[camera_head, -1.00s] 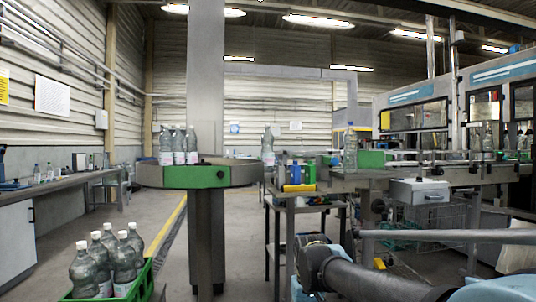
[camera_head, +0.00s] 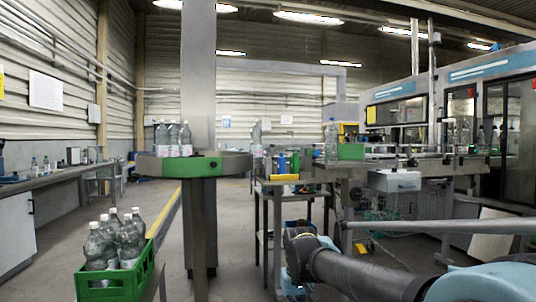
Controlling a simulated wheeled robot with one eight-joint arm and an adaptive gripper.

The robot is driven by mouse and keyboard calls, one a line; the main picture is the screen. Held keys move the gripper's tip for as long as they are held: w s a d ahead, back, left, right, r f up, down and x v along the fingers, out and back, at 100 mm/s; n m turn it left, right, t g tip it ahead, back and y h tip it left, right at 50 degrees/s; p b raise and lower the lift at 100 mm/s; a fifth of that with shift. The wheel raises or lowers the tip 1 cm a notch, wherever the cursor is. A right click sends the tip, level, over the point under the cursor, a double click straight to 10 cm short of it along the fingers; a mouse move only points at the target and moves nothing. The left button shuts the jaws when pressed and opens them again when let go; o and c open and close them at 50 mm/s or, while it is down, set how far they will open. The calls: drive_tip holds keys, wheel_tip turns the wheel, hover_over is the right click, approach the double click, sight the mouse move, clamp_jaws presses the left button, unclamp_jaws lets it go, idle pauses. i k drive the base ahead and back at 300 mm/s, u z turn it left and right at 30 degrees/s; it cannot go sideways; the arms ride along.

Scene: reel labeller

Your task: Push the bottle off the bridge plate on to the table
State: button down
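A single clear bottle (camera_head: 331,140) stands upright at the left end of the conveyor, beside a green block (camera_head: 350,152). I cannot clearly make out a separate bridge plate under it. A round grey table (camera_head: 238,165) with a green front panel stands to the left, with several labelled bottles (camera_head: 173,139) on it. Another bottle (camera_head: 256,137) shows at or behind the table's right side. My arm (camera_head: 365,274) reaches in from the lower right, well below and in front of the bottle.
A green crate (camera_head: 142,287) of bottles stands at the lower left. A small stand (camera_head: 280,181) with blue and yellow items is between table and conveyor. A grey rail (camera_head: 440,226) crosses at right. Floor is open left of centre.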

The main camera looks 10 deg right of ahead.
sight(256, 149)
drive_tip(key=z, duration=1.1)
drive_tip(key=i, duration=2.45)
drive_tip(key=u, duration=0.9)
drive_tip(key=i, duration=0.55)
drive_tip(key=u, duration=0.4)
